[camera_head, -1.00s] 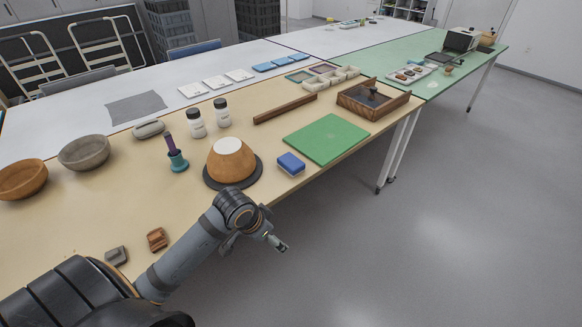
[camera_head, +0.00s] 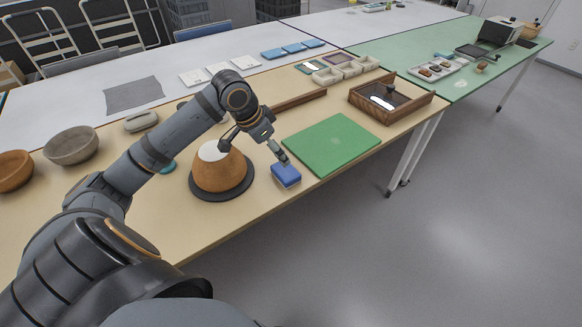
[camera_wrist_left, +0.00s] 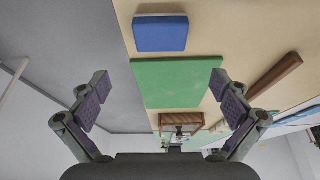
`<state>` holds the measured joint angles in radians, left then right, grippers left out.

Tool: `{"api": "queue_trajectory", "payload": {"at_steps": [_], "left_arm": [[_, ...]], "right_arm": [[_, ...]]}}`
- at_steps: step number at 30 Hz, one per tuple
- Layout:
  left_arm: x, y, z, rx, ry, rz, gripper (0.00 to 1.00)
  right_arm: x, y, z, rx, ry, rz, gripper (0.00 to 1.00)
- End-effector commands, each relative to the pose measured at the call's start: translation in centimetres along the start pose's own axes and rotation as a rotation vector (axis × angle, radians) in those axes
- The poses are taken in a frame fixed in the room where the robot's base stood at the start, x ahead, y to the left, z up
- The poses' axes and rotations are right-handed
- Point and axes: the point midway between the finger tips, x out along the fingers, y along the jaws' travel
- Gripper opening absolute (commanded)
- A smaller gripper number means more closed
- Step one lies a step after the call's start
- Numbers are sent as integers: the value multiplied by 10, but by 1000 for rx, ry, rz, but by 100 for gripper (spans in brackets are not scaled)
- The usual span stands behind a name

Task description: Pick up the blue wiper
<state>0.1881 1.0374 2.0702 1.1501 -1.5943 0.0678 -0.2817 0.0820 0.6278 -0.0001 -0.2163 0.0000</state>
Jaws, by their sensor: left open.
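The blue wiper (camera_head: 286,175) is a small blue block with a lighter base, lying near the table's front edge, beside the green mat. It also shows at the top of the left wrist view (camera_wrist_left: 160,33). My left gripper (camera_head: 278,150) is just above and behind the wiper in the head view, its fingers spread. In the left wrist view my left gripper (camera_wrist_left: 160,105) is open with nothing between its fingers. Whether a finger touches the wiper cannot be told. My right gripper is not in view.
A green mat (camera_head: 332,145) lies right of the wiper. A wooden box (camera_head: 420,108) stands beyond the mat. The table edge drops to open floor at the front.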

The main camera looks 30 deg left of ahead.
Motion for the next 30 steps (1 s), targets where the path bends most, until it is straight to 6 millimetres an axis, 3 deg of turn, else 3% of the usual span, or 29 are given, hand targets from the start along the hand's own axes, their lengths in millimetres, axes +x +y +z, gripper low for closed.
{"api": "queue_trajectory", "payload": {"at_steps": [3, 6, 9, 17, 24, 30], "left_arm": [[18, 1, 0, -4, 3, 7, 100], [35, 2, 0, -4, 3, 8, 100], [47, 1, 0, -3, 3, 4, 100], [61, 0, 2, -3, 0, 4, 100], [99, -2, 6, -2, 0, 4, 100], [104, -2, 6, 0, -1, 0, 100]], "right_arm": [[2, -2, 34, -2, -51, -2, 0], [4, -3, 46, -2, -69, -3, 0], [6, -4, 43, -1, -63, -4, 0], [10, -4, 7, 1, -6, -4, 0], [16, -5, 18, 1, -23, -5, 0], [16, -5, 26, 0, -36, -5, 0]]}}
